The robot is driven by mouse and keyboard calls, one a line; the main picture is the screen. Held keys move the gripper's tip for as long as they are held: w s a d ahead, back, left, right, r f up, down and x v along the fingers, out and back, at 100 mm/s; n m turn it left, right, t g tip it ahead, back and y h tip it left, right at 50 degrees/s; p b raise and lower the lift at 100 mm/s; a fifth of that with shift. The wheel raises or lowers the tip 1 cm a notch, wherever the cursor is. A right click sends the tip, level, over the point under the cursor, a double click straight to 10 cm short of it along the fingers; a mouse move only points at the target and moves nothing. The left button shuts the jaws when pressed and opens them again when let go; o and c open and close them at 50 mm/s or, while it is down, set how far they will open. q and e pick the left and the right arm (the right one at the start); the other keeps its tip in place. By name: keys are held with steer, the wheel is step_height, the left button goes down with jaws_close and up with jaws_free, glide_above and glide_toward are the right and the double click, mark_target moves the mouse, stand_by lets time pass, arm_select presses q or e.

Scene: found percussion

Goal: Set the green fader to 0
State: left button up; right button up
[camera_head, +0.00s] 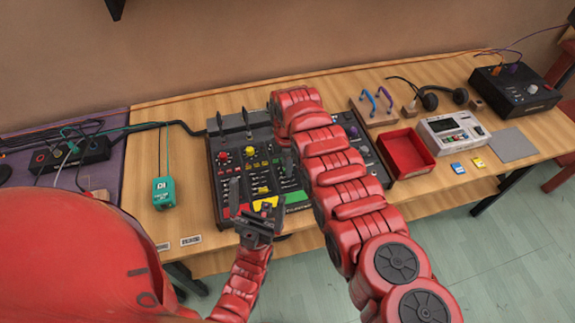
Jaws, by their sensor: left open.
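The mixer (224,170) stands on the wooden table, with rows of small coloured knobs and faders. The green patch (293,197) is right of the yellow one, beside my right arm. The green fader's cap and its setting are too small to make out.
A teal box (163,192) on a cord is left of the mixer. A red tray (405,153), a white device (455,132) and headphones (440,97) are to the right. A black box with cables (70,154) is at the far left. Table is clear around the teal box.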

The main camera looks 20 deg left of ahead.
steer(key=shift+o, duration=0.7)
steer(key=shift+w+r, duration=0.1)
steer(key=shift+r, duration=0.1)
step_height(320, 180, up, 3)
steer(key=shift+w+r+p, duration=0.1)
steer(key=shift+p, duration=0.8)
step_height(320, 180, up, 14)
steer(key=b, duration=0.4)
steer(key=shift+s, duration=0.2)
